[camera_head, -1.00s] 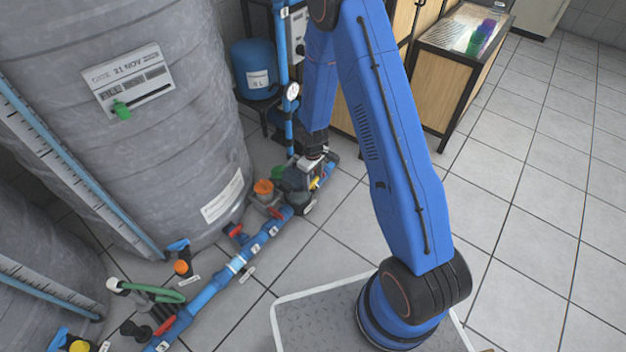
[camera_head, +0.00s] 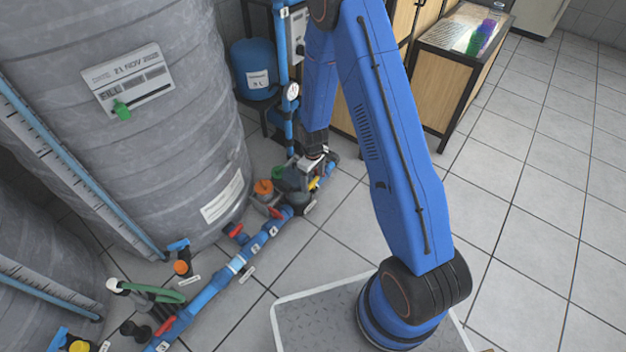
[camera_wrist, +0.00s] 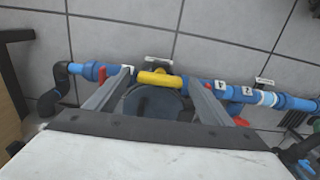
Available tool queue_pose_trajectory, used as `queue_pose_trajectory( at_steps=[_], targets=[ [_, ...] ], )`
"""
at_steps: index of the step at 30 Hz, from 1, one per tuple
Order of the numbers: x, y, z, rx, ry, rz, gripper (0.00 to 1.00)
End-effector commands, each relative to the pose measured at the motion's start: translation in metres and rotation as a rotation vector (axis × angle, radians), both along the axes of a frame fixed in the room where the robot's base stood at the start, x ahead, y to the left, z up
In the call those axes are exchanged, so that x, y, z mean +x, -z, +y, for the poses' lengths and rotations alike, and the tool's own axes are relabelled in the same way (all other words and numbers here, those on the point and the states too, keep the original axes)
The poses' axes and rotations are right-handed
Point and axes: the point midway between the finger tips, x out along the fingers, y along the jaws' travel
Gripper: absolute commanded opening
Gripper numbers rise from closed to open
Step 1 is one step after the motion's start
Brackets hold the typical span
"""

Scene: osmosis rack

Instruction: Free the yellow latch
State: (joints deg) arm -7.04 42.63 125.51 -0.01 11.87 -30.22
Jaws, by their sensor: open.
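The yellow latch (camera_wrist: 160,79) shows in the wrist view between my two fingers, in front of a dark round housing (camera_wrist: 152,103). In the head view a small bit of the yellow latch (camera_head: 314,184) shows beside my gripper on the blue pipe. My gripper (camera_wrist: 160,88) is open, one finger to each side of the latch. I see a gap between each finger and the latch, and cannot tell the depth between them. In the head view my gripper (camera_head: 298,180) is low over the pipe and partly hides the housing.
A blue pipe (camera_head: 236,266) with red-handled valves (camera_head: 233,230) runs along the floor. An orange-capped fitting (camera_head: 264,188) stands just left of my gripper. A large grey tank (camera_head: 190,130) is further left. The tiled floor (camera_head: 540,200) at right is clear.

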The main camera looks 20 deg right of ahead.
Motion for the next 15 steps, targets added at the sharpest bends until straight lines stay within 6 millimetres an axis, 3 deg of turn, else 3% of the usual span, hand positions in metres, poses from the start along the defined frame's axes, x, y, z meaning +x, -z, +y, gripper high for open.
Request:
queue_pose_trajectory(
  at_steps=[5, 15],
  targets=[
    [0.001, -0.014, 0.000, 0.000, 0.000, -0.002, 0.75],
    [0.001, -0.068, 0.000, 0.001, 0.000, -0.004, 0.75]
  ],
)
